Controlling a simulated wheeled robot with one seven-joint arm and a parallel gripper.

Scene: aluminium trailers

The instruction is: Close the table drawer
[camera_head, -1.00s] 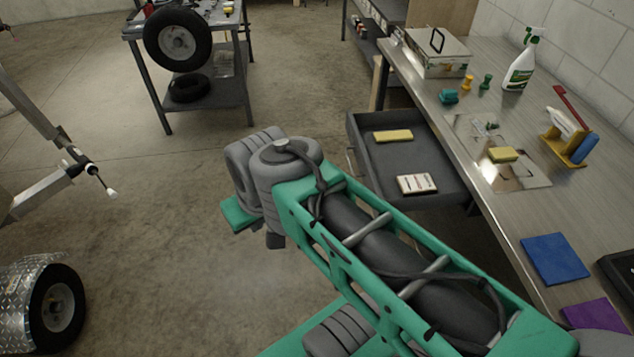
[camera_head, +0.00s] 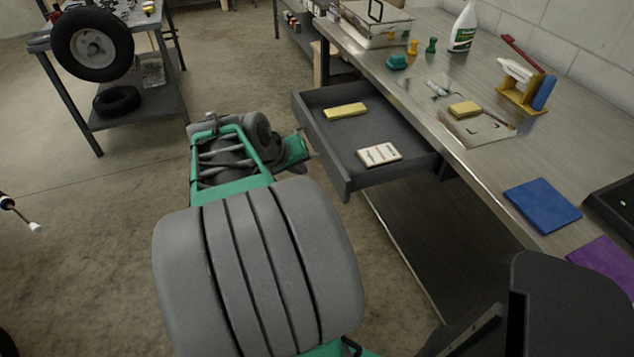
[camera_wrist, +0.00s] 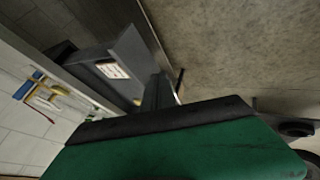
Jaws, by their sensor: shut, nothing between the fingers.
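The table drawer (camera_head: 345,136) is a dark grey tray pulled well out from under the metal-topped table (camera_head: 445,118). It holds a yellow block (camera_head: 346,111) and a white card-like item (camera_head: 380,154). My gripper (camera_wrist: 160,90) is shut and empty; its dark fingers point towards the drawer in the wrist view. In the head view, its green end is beside the outer face of the drawer front, partly hidden by my arm. I cannot tell whether it touches. The drawer (camera_wrist: 135,48) and white item (camera_wrist: 113,70) also show in the wrist view.
On the table are a metal box (camera_head: 372,25), a spray bottle (camera_head: 463,27), a yellow sponge (camera_head: 464,109), a blue cloth (camera_head: 542,205) and a purple cloth (camera_head: 603,262). A cart with tyres (camera_head: 92,45) stands at the left. Concrete floor (camera_head: 90,235) is clear between.

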